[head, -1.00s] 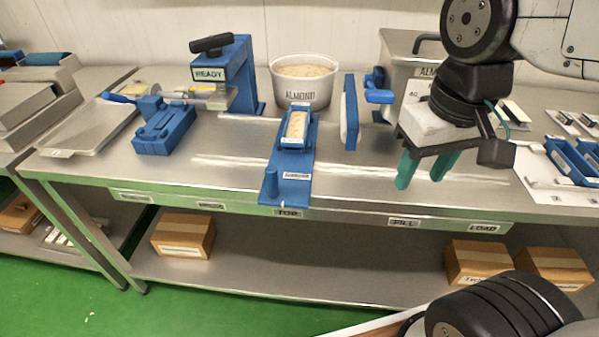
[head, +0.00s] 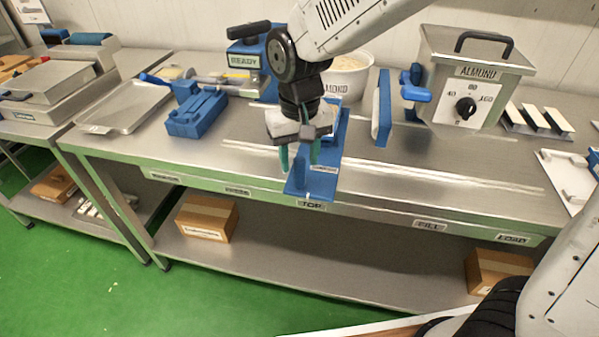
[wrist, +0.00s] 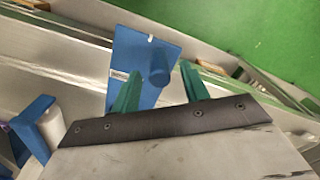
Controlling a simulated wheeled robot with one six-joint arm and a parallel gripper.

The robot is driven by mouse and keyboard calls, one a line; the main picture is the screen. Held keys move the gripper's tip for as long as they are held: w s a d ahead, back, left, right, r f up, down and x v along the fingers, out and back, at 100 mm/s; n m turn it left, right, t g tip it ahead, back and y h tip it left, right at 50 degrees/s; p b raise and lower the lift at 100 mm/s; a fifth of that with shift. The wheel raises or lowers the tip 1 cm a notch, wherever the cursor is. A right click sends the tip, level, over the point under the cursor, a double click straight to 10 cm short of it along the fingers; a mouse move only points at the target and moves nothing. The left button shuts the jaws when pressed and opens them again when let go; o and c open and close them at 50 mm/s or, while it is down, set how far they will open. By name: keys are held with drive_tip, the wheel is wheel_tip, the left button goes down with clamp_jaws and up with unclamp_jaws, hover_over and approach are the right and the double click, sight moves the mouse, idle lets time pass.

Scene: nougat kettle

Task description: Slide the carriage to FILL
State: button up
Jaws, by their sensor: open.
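The blue carriage (head: 322,187) lies across the steel bench, its front end at the TOP label (head: 312,204). Its upright blue knob (head: 297,176) is near the front; in the wrist view the knob (wrist: 158,68) shows between the fingertip lines. My gripper (head: 299,160) is open above the carriage, its green fingers pointing down on either side of the knob. I cannot tell whether they reach down around it. My arm hides the middle of the carriage and its mould. The FILL label (head: 430,225) is on the bench edge to the right.
Two pale rails (head: 400,167) run along the bench. An upright blue plate (head: 382,108) and the grey ALMOND kettle (head: 440,75) stand at back right. An ALMOND tub (head: 350,82) is behind my gripper. The bench front between TOP and FILL is clear.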

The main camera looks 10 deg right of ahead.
sight(300, 174)
wheel_tip(300, 174, down, 5)
drive_tip(key=shift+r, duration=0.1)
drive_tip(key=shift+c, duration=0.4)
clamp_jaws()
